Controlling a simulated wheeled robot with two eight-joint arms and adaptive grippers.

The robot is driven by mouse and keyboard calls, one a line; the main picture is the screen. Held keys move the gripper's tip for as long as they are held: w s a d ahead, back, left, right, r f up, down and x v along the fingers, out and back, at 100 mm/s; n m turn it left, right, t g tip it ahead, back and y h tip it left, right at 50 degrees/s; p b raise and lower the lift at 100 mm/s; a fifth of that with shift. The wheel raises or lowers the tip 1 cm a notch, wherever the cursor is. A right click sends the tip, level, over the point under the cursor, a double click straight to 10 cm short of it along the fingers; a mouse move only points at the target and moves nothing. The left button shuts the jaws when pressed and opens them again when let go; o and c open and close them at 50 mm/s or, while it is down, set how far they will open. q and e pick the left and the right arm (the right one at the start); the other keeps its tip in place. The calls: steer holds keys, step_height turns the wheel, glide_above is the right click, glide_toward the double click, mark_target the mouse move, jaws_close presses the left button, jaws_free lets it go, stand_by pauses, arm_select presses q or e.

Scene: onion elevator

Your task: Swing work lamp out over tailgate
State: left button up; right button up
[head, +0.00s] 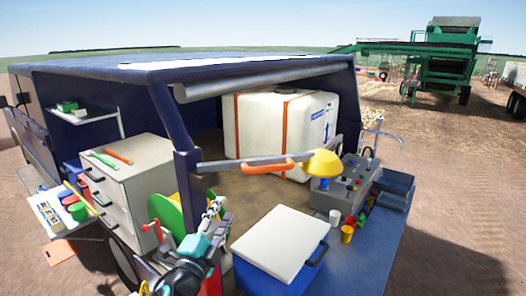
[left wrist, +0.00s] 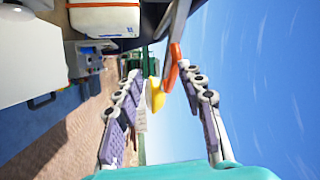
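The work lamp has a yellow dome shade (head: 324,163) at the right end of a grey swing arm (head: 222,166) with an orange grip (head: 268,168). The arm runs from the dark corner post across the open back of the vehicle. My left gripper (head: 214,204) is below and left of the orange grip, apart from it. In the left wrist view its two purple-grey fingers (left wrist: 161,76) are spread and empty. The orange grip (left wrist: 171,68) and yellow shade (left wrist: 155,94) show between and beyond them. My right gripper is not in view.
A white-lidded blue cooler (head: 281,240) stands on the blue tailgate (head: 371,258), near cups and a grey control box (head: 345,188). A green reel (head: 164,212) and grey drawer cabinet (head: 130,185) are left. A white tank (head: 283,130) stands inside.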

arm_select(q)
steer(key=w+d+r+m+g+h+p, duration=0.2)
steer(key=w+d+r+m+h+p, duration=0.2)
steer(key=d, duration=0.6)
steer(key=w+r+m+h, duration=0.1)
steer(key=w+m, duration=0.1)
steer(key=m, duration=0.1)
steer(key=shift+w+d+r, duration=0.15)
steer(key=shift+d+r, duration=0.25)
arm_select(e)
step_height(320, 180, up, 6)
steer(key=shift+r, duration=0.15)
arm_select(q)
jaws_close()
jaws_free()
steer(key=shift+a, duration=0.1)
steer(key=v, duration=1.2)
steer(key=shift+f, duration=0.1)
